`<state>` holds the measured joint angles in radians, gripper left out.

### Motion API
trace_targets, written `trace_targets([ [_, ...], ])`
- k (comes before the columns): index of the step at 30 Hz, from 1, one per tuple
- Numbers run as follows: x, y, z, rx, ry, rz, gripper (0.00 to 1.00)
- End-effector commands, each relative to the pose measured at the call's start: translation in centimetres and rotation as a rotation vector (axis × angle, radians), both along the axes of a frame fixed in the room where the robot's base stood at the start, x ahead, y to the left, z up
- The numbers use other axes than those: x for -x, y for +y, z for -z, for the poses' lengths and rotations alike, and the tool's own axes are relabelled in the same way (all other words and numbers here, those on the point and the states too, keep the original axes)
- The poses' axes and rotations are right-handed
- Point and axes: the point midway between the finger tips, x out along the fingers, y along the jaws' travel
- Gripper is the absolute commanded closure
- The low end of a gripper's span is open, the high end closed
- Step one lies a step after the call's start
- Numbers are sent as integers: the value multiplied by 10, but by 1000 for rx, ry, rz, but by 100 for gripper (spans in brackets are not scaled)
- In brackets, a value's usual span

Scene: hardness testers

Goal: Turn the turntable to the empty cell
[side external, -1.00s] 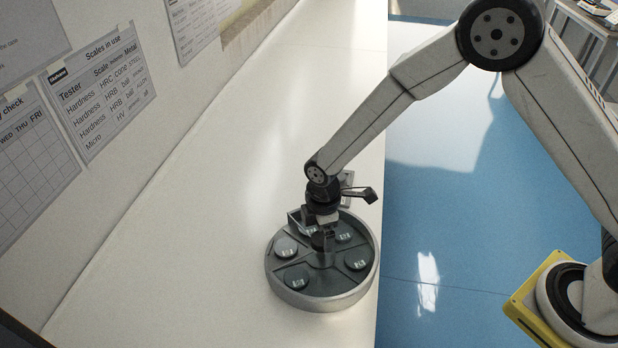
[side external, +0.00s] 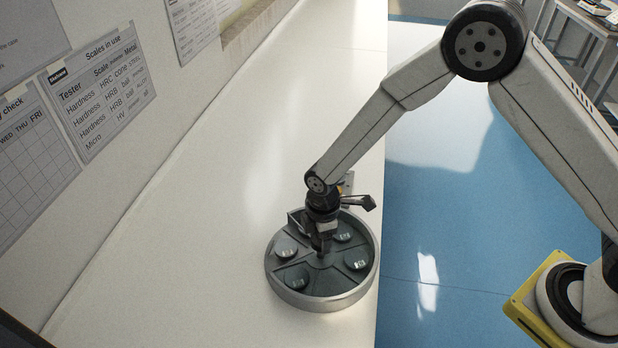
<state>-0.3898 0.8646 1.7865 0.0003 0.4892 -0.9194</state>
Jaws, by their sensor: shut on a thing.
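The turntable (side external: 328,302) is a round dark plate with a silver rim. It stands on the white bench near its right edge. Raised dividers run out from its middle, and grey discs sit in several cells: one at the left (side external: 285,250), one at the front left (side external: 298,276), one at the right (side external: 357,260) and one at the back right (side external: 343,233). My gripper (side external: 321,248) points down at the middle of the turntable, shut on part of it. The fingers hide the exact gripped part, and my wrist hides some of the back cells.
The white bench (side external: 190,265) is clear to the left of and behind the turntable. A wall with paper charts (side external: 98,92) runs along its left side. The blue floor (side external: 450,220) lies beyond the bench's right edge. A small table (side external: 585,25) stands far back right.

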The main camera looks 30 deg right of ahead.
Motion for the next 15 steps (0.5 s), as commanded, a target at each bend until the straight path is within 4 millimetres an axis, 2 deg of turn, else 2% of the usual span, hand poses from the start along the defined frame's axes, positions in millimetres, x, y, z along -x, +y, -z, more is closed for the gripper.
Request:
trace_targets([
  [15,-1,0,0,0,-1,36,100],
])
